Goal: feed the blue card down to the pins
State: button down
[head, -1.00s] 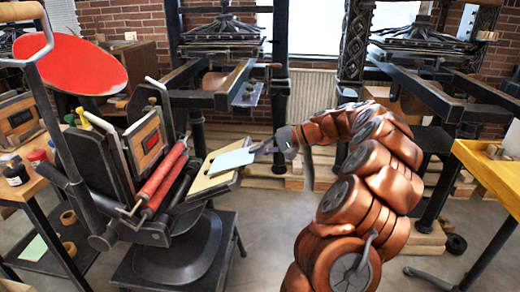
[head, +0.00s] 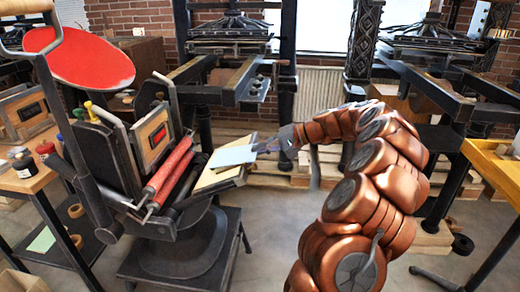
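The pale blue card (head: 232,156) is in front of the small hand press (head: 165,215), over its tilted tan platen board (head: 217,179). My gripper (head: 260,147) comes in from the right and is shut on the card's right edge. The card lies nearly level with the board; I cannot tell whether it touches it. The pins are too small to make out. Two red rollers (head: 168,172) stand just left of the board.
A red ink disc (head: 80,57) tops the press, with a lever at its left. A side table (head: 22,180) with jars stands at left. Larger presses (head: 230,50) stand behind. A yellow-topped table (head: 495,168) is at right. A pale green card (head: 41,240) lies on the lower left shelf.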

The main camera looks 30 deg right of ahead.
jog(key=shift+s+a+f, duration=0.15)
jog(key=shift+s, duration=0.05)
dwell(0.3)
jog(key=c, duration=1.8)
grip_release()
jog(key=shift+c, duration=0.2)
jog(key=o, duration=0.6)
jog(key=shift+c, duration=0.4)
jog(key=shift+d+r, duration=0.2)
jog(key=shift+r, duration=0.05)
jog(key=shift+p+v, duration=0.35)
jog(key=shift+v, duration=1.7)
jog(key=shift+r, duration=0.15)
